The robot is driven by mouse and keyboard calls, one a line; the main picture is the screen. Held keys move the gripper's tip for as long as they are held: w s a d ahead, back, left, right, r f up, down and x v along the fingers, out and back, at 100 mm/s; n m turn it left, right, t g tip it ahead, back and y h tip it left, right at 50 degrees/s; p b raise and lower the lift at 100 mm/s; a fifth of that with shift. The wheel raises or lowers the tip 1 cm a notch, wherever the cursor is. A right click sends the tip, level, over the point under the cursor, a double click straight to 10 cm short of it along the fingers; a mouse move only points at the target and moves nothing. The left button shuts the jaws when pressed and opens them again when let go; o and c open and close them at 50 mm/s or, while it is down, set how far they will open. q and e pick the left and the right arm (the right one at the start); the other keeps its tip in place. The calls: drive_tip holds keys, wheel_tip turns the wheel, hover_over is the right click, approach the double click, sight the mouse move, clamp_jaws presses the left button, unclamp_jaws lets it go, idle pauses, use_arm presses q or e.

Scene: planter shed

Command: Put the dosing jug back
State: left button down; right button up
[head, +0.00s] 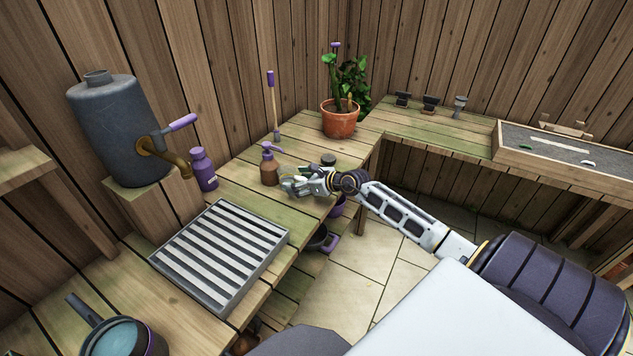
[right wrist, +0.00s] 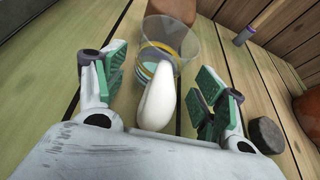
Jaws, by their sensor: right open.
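The dosing jug (right wrist: 181,42) is a clear cup with coloured bands and a thick white handle (right wrist: 157,98). It stands on the wooden bench in the right wrist view. My right gripper (right wrist: 158,92) is open, with its green-padded fingers on either side of the handle. I see no finger closed on it. In the head view, my right gripper (head: 296,184) is low over the bench beside the brown pump bottle (head: 268,168). The jug is mostly hidden there by the gripper. My left gripper is not in view.
A dark round puck (head: 328,159) lies close to the right gripper. A purple bottle (head: 202,170), a slatted tray (head: 222,255) and a grey tank (head: 115,125) are to the left. A potted plant (head: 340,122) stands behind. A pan (head: 115,338) is at lower left.

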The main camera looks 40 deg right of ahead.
sight(305, 180)
drive_tip(key=shift+v, duration=3.1)
drive_tip(key=shift+p+v, duration=0.3)
drive_tip(key=shift+v, duration=1.25)
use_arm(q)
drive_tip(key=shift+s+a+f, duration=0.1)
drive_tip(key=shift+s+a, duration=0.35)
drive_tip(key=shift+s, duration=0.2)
use_arm(e)
drive_tip(key=shift+v, duration=1.25)
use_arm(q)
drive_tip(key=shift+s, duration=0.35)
